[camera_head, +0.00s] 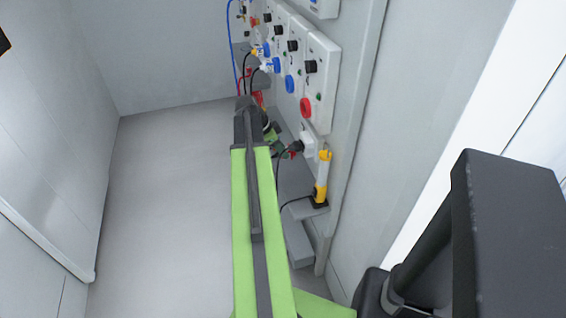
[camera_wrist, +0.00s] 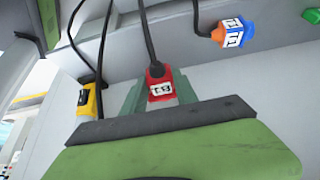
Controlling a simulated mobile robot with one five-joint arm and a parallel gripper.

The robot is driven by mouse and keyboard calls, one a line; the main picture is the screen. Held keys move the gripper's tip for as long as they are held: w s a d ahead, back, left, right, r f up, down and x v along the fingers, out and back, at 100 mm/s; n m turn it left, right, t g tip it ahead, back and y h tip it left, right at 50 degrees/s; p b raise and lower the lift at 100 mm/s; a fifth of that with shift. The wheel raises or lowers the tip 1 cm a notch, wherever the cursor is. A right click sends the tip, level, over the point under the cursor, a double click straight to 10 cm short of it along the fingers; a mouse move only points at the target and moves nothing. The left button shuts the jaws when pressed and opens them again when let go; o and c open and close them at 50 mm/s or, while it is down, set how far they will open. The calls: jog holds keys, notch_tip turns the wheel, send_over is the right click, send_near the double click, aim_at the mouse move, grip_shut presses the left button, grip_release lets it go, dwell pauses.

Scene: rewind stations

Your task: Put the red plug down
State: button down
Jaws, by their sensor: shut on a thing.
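The red plug (camera_wrist: 157,72) has a white marked label and a black cable running up from it in the wrist view. My gripper (camera_wrist: 160,95) is shut on it; a green jaw with a dark pad fills the lower part of that view. In the head view my gripper (camera_head: 283,149) is at the wall panel's lower end, with a bit of red showing at its tip. My arm hides part of that area. I cannot tell whether the plug touches anything besides the jaws.
A wall panel carries a row of sockets, including a red-ringed one (camera_head: 305,107) and a blue one (camera_head: 290,84). A yellow-and-white tool (camera_head: 322,178) stands upright near the gripper. A blue-and-orange plug (camera_wrist: 232,34) is at upper right in the wrist view. Open floor (camera_head: 170,200) lies left.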

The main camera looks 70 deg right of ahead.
notch_tip(320, 180, down, 3)
jog(key=b, duration=0.3)
notch_tip(320, 180, down, 4)
jog(key=b, duration=0.4)
jog(key=shift+f, duration=0.15)
jog(key=shift+s+d, duration=0.15)
jog(key=shift+s, duration=0.05)
jog(key=c, duration=0.9)
grip_release()
jog(key=shift+c, duration=0.2)
